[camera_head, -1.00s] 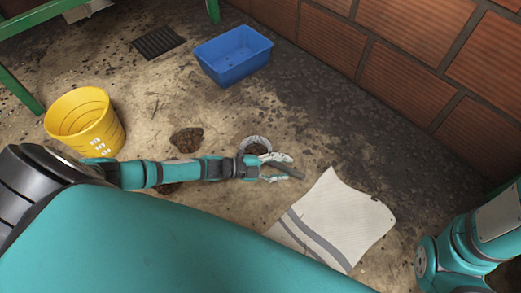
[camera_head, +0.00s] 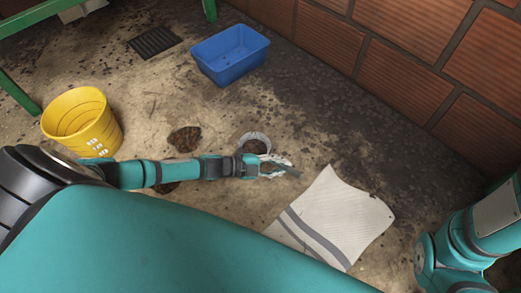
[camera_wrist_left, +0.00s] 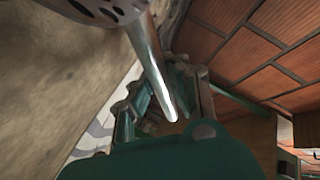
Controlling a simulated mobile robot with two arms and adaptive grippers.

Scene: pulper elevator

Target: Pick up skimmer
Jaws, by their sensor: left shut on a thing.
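The skimmer (camera_head: 251,136) has a pale round head, seen just beyond my left gripper in the head view. Its dark handle end sticks out to the right past the fingers. My left gripper (camera_head: 278,169) is shut on the skimmer's handle, low over the floor. In the left wrist view, the skimmer's metal handle (camera_wrist_left: 151,66) runs down from the perforated head at the top towards the gripper fingers. I cannot tell whether the skimmer still touches the floor. My right gripper is out of view; only part of the right arm shows.
A white cloth with grey stripes (camera_head: 341,213) lies right of the gripper. A yellow bucket (camera_head: 83,117) stands at the left, a blue tub (camera_head: 231,60) at the back. Dark clumps (camera_head: 185,139) lie on the floor. A brick wall (camera_head: 400,85) bounds the right.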

